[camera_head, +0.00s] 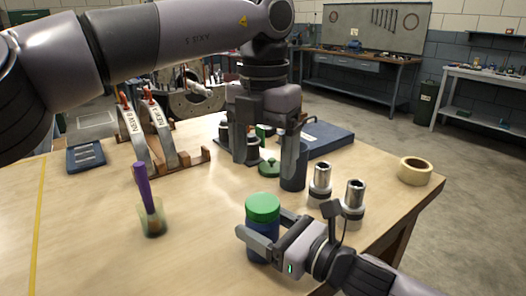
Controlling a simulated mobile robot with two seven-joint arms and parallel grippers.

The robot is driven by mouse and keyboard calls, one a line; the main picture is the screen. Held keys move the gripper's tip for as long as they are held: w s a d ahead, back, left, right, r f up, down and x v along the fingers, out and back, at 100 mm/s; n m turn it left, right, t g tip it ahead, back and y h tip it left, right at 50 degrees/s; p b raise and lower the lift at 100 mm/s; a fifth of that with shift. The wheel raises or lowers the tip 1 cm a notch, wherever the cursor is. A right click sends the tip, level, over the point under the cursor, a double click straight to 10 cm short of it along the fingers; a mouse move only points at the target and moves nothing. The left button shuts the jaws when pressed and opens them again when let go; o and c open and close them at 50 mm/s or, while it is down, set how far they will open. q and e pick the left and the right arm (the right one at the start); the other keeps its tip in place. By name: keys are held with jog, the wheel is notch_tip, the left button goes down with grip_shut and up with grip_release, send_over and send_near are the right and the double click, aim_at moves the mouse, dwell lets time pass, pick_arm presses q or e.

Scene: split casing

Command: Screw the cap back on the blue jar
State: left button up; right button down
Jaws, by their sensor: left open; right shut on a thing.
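A blue jar (262,246) stands upright at the front of the table with a green cap (263,207) on its top. I cannot tell how tightly the cap sits. My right gripper (258,238) is shut on the jar's body from the right, below the cap. My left gripper (267,158) is open and points down, farther back and above the table, apart from the jar. A small green knobbed piece (268,169) lies on the table below and between its fingers. A dark blue cylinder (293,179) stands by its right finger; touching or apart, I cannot tell.
Two metal sockets (320,184) stand right of the dark cylinder. A tape roll (415,171) lies near the right edge. A cup with a purple-handled brush (152,218) stands left of the jar. Behind are a wooden rack (190,160) and a blue case (325,138). The front-left table is clear.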

aim_at(262, 202)
jog(key=shift+f, duration=0.1)
pick_arm(q)
jog(key=shift+f, duration=4.05)
jog(key=c, duration=1.1)
jog(key=o, duration=1.3)
jog(key=shift+c, duration=0.2)
